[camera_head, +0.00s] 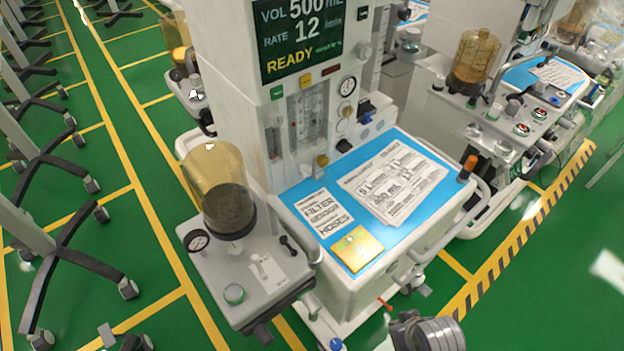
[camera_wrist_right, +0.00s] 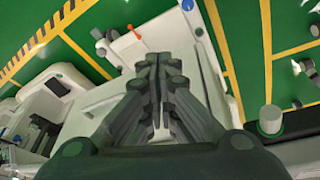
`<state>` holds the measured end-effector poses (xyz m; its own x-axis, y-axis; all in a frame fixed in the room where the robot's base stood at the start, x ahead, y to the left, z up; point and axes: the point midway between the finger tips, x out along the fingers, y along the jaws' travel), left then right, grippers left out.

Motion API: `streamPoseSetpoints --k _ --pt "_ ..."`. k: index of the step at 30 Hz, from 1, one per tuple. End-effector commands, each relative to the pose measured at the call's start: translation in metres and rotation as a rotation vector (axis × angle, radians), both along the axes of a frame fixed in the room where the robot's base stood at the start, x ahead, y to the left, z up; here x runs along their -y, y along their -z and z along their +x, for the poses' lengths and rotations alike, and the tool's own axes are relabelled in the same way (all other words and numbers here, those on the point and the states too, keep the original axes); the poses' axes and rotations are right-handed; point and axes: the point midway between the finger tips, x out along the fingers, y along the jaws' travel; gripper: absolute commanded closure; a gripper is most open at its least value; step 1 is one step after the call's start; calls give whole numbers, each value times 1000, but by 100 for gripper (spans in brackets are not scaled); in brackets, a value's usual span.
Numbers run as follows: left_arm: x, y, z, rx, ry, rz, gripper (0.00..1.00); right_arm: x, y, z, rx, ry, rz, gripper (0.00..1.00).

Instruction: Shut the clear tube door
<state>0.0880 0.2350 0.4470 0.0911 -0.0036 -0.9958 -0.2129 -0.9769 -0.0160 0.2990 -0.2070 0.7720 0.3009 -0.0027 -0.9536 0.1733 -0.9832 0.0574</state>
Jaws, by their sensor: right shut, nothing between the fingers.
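The clear tube door appears to be the transparent panel (camera_head: 308,118) over the flow tubes on the front of the white machine column, below the green screen. I cannot tell whether it stands ajar. My right gripper (camera_wrist_right: 162,68) is shut and empty in the wrist view, pointing at the lower white body of the cart (camera_wrist_right: 90,97). In the head view part of my right arm (camera_head: 428,332) shows at the bottom edge, well below and to the right of the panel. The right fingertips are not clear there. My left gripper is not in view.
A blue worktop (camera_head: 407,157) with printed sheets and a yellow packet (camera_head: 357,249) lies before the column. An amber canister (camera_head: 218,190) stands on the left side shelf. An orange-capped knob (camera_head: 467,168) rises at the worktop's right. Green floor is free at lower right.

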Motion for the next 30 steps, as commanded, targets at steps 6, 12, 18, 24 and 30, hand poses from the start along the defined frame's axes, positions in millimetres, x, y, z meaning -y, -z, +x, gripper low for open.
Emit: streamPoseSetpoints --k 6,12,18,24,30 --pt "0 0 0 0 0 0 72 35 -107 65 332 -16 -163 100" --pt "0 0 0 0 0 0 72 48 -190 140 742 -123 -353 100" --pt "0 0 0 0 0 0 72 13 -271 188 1151 -393 -523 100" --pt "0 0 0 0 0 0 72 -67 -311 190 1476 -851 -642 100" --pt "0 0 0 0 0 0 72 -128 -288 163 1594 -1309 -675 100"
